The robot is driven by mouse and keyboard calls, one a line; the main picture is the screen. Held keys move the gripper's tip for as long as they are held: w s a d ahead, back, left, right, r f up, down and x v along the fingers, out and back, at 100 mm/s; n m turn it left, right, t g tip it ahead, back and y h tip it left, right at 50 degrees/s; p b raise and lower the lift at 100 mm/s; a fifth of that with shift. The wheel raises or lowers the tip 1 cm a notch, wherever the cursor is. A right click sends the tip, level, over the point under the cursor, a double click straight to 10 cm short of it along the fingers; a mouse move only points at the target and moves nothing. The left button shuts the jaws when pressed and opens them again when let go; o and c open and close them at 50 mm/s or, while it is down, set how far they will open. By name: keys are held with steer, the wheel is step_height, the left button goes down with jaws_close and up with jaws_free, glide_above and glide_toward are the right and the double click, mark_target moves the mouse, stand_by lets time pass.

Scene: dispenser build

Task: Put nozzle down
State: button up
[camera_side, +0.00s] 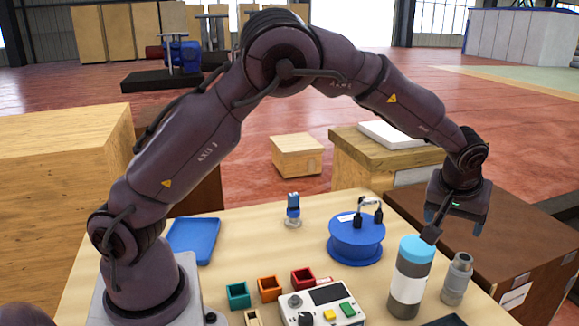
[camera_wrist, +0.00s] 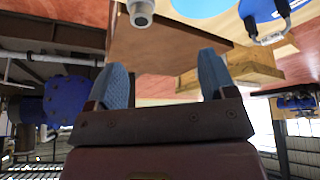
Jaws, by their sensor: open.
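A grey stepped cylinder (camera_side: 457,279), which looks like the nozzle, stands upright near the right edge of the table, just right of the bottle (camera_side: 409,284) with a blue cap. Its top also shows at the upper edge of the wrist view (camera_wrist: 141,10). My gripper (camera_side: 455,226) is above it and apart from it, fingers spread. In the wrist view the two blue finger pads (camera_wrist: 164,78) are wide apart with nothing between them. A smaller blue and silver fitting (camera_side: 293,209) stands upright farther back; I cannot tell its role.
A blue spool-like drum (camera_side: 356,240) with a cable sits left of the bottle. Teal (camera_side: 238,295), orange and red bins and a control box (camera_side: 322,306) line the front. A blue tray (camera_side: 193,239) lies at the left. The table's back middle is mostly bare.

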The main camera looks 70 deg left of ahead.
steer(key=s+a+r+m+h, duration=0.1)
steer(key=s+a+r+m, duration=0.1)
steer(key=s+r, duration=0.55)
steer(key=s+a+r+m+h, duration=0.1)
steer(key=s+a+r+h, duration=0.3)
steer(key=s, duration=0.6)
steer(key=s+d+r+m+t+y, duration=0.1)
steer(key=s+m, duration=0.3)
steer(key=s, duration=1.1)
steer(key=shift+r+y, duration=0.15)
steer(key=shift+y, duration=0.55)
